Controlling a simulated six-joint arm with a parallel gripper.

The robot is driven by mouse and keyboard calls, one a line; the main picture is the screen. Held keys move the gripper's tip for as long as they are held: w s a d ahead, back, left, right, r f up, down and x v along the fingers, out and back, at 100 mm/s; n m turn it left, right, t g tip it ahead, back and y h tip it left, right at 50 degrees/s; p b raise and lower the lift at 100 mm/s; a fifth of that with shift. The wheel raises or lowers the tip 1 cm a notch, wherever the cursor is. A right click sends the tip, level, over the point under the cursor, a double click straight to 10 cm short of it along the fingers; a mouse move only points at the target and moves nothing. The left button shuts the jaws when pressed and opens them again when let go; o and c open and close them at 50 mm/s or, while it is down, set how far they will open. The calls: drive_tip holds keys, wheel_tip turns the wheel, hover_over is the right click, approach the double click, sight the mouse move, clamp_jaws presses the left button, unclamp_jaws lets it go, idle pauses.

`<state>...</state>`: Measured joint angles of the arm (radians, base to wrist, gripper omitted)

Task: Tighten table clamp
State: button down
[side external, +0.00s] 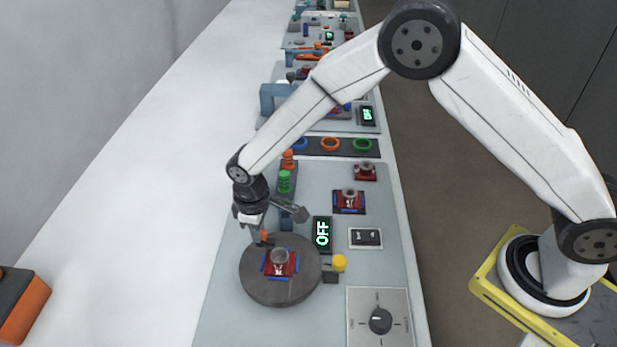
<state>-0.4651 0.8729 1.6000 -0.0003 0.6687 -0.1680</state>
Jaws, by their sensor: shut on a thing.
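A round dark grey turntable (258,287) lies on the near grey panel. A red block with blue edges (279,268) sits on it, with a grey cylindrical part (279,256) on top. My gripper (260,233) points down at the turntable's far edge. It is shut on a small orange piece (264,237), apparently a clamp handle; the fingers and the small size hide most of it. A yellow knob (339,262) on a dark mount stands at the turntable's right edge. Which part is the table clamp is not clear.
A display (322,233) reads OFF, beside a switch box (365,238). A dial panel (380,318) is at the near right. A second red part (348,200) and green and orange pegs (284,181) stand behind. White table at left is mostly clear.

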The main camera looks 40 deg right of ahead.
drive_tip(key=m, duration=0.3)
drive_tip(key=shift+m, duration=2.1)
drive_tip(key=c, duration=0.6)
unclamp_jaws()
drive_tip(key=shift+c, duration=0.2)
drive_tip(key=shift+r, duration=3.95)
